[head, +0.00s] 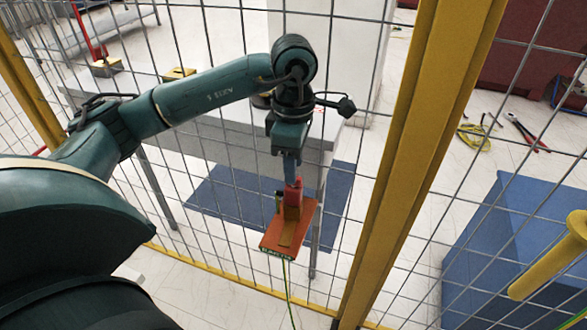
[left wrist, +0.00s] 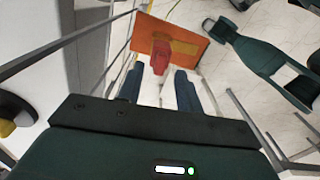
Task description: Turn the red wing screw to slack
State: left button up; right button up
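The red wing screw (head: 292,200) stands on an orange plate (head: 273,236) by the wire fence. A green-and-yellow wire hangs from the plate's lower edge. In the left wrist view the red screw (left wrist: 161,56) points toward me, with the orange plate (left wrist: 190,40) behind it. My left gripper (head: 291,178) is just above the screw in the head view. In the left wrist view its two fingers (left wrist: 160,78) are apart, with a gap on both sides of the screw's near end. Whether a finger touches the screw is unclear.
A wire mesh fence with a thick yellow post (head: 415,140) stands close around the arm. A grey table (head: 215,145) and a blue mat (head: 235,195) are near the plate. A blue box (head: 520,240) is at the right.

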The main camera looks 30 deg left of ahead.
pick_arm(q)
notch_tip(320, 180, up, 11)
jog(key=p, duration=0.1)
jog(key=shift+f, duration=0.1)
dwell(0.5)
